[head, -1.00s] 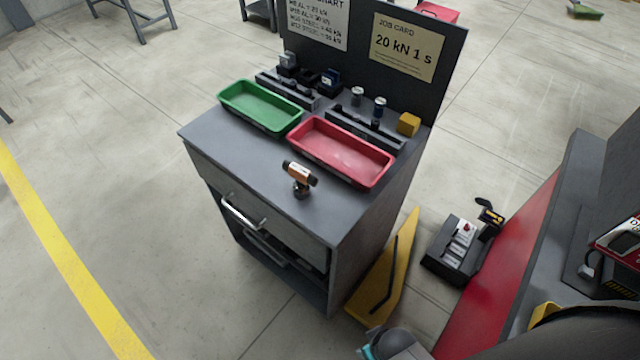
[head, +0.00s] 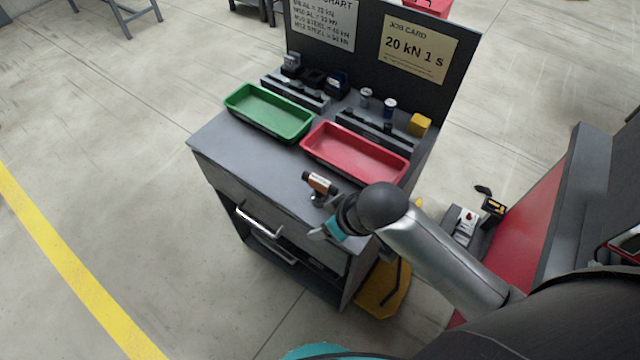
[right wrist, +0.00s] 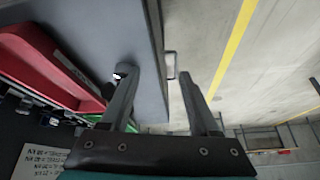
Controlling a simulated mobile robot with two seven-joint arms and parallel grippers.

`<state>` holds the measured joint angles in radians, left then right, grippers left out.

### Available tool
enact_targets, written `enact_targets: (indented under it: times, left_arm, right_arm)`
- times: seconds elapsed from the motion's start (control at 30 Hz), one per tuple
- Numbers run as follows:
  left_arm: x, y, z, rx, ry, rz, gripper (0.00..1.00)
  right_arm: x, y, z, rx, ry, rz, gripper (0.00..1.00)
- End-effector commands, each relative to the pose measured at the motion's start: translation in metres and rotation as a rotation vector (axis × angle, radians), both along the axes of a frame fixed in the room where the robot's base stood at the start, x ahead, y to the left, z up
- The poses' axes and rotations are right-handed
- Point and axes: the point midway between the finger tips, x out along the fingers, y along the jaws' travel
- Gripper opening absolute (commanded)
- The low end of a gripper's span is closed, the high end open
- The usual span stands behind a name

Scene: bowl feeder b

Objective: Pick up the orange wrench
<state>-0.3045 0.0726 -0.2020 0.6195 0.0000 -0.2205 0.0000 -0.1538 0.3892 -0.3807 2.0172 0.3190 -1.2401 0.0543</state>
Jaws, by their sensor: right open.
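My right gripper (head: 322,232) is at the cabinet's front edge, just below and to the right of the wrench in the head view. In the right wrist view the right gripper (right wrist: 156,76) is open with nothing between its fingers. A small dark piece with a white spot shows by the left finger there, mostly hidden; I cannot tell if it is the wrench. My left gripper is not seen.
The red tray (head: 312,152) and green tray (head: 235,106) lie behind the wrench. Small racks, cylinders and a yellow block (head: 419,125) stand at the back before an upright panel (head: 370,60). The cabinet top is bare at the left.

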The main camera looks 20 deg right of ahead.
Motion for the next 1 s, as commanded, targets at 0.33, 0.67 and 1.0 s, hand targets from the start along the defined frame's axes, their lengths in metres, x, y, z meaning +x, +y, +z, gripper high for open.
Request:
enact_targets:
  times: [0.33,0.67,1.0]
  left_arm:
    - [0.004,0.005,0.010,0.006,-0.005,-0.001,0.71]
    - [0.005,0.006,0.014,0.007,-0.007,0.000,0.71]
    - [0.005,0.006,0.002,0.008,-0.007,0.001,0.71]
  right_arm:
    - [0.057,-0.015,0.086,-0.037,-0.028,0.240,0.62]
    - [0.063,-0.051,0.119,-0.080,0.036,0.253,0.62]
    - [0.079,-0.039,0.067,-0.078,0.045,0.251,0.62]
